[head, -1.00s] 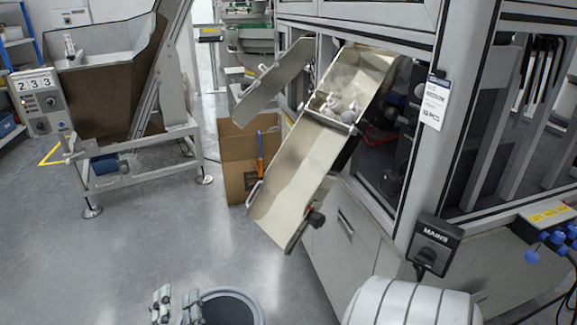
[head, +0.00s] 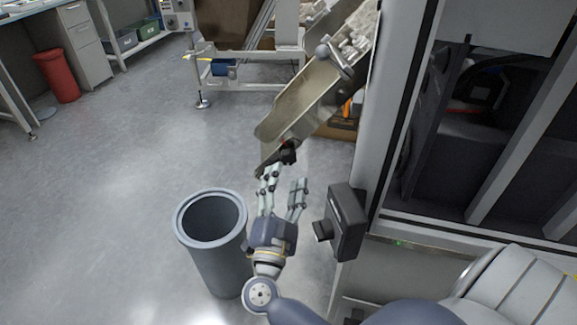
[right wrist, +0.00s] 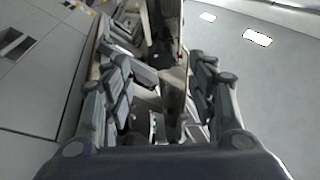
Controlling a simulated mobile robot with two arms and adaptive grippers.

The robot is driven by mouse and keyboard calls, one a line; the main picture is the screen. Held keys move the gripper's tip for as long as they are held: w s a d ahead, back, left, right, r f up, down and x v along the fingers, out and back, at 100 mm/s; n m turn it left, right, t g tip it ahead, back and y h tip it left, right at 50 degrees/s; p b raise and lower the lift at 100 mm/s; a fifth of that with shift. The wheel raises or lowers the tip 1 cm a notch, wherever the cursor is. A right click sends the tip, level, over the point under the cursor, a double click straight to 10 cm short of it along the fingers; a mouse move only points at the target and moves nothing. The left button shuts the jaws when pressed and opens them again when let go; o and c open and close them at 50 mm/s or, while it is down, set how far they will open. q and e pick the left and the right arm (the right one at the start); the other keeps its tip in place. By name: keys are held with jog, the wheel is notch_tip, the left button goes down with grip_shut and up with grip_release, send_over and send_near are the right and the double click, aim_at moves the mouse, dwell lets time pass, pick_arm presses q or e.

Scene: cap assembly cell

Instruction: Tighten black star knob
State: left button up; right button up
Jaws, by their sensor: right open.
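The black star knob (head: 288,152) sits at the lower end of the metal chute (head: 285,112), on its right side. My right gripper (head: 286,178) is open just below the knob in the head view, fingers pointing up toward it. The left finger's tip overlaps the knob's left edge in the picture; I cannot tell if they touch. In the right wrist view the open fingers (right wrist: 160,95) spread to both sides, with the metal chute (right wrist: 172,85) between them. A dark part shows there, but I cannot tell whether it is the knob. My left gripper is not in view.
A grey round bin (head: 215,255) stands just left of my right gripper. A black switch box (head: 347,220) on the machine frame is close on the right. A cardboard box (head: 340,128) stands behind the chute.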

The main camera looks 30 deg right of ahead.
aim_at(288, 161)
jog(key=x, duration=0.3)
jog(key=shift+w+d+r, duration=0.1)
jog(key=shift+w, duration=0.35)
jog(key=shift+w+d+r, duration=0.1)
jog(key=shift+w+d, duration=0.05)
jog(key=shift+d, duration=0.1)
jog(key=shift+c, duration=0.6)
jog(key=c, duration=1)
